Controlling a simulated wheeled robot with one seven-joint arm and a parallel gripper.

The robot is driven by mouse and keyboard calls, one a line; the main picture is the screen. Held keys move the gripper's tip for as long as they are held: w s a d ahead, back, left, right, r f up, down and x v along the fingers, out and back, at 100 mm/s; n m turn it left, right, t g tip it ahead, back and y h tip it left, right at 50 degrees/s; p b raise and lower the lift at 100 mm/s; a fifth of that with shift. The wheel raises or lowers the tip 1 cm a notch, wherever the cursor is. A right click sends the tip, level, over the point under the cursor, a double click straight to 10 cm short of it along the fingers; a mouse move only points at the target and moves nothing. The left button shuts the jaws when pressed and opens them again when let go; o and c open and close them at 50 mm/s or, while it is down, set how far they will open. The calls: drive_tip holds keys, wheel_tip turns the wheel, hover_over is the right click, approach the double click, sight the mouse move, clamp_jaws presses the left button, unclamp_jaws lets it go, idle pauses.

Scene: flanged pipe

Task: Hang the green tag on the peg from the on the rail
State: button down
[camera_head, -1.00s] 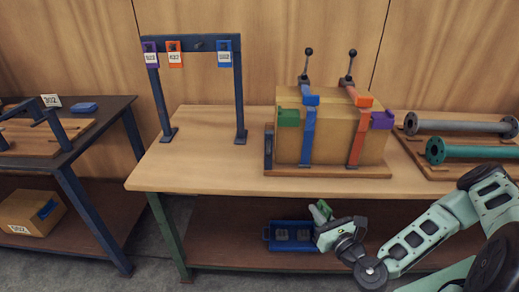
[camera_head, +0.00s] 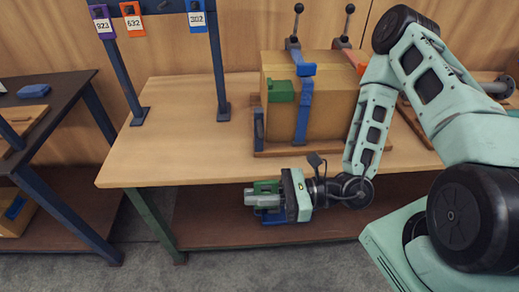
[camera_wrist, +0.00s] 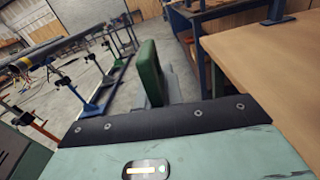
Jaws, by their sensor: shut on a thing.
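My gripper (camera_head: 268,197) is in front of the workbench, just below the level of its top, pointing left. It is shut on a green tag (camera_wrist: 148,72), which stands up between the fingers in the wrist view; in the head view its green edge (camera_head: 266,186) shows at the jaws. The tag's number face cannot be seen. The blue rail (camera_head: 148,7) stands on the bench at the left, its top partly cut off by the frame. A purple tag (camera_head: 102,22), an orange tag (camera_head: 133,20) and a blue tag (camera_head: 197,17) hang there. A dark peg (camera_head: 163,5) between orange and blue is bare.
The bench top (camera_head: 180,150) between rail and front edge is clear. A dark side table (camera_head: 50,120) stands at left.

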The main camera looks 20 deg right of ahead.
drive_tip(key=shift+w, duration=0.1)
drive_tip(key=shift+w+d+f+b, duration=0.15)
drive_tip(key=shift+w+b, duration=0.1)
drive_tip(key=shift+b, duration=0.3)
drive_tip(key=w+d, duration=0.2)
drive_tip(key=w, duration=0.6)
drive_tip(key=w+d, duration=0.3)
drive_tip(key=w, duration=0.5)
drive_tip(key=shift+w+d+b, duration=0.15)
drive_tip(key=shift+w+b, duration=0.1)
drive_tip(key=shift+b, duration=0.05)
drive_tip(key=shift+f, duration=0.2)
drive_tip(key=c, duration=1.5)
unclamp_jaws()
drive_tip(key=shift+r, duration=0.1)
drive_tip(key=shift+c, duration=0.2)
drive_tip(key=shift+b, duration=0.3)
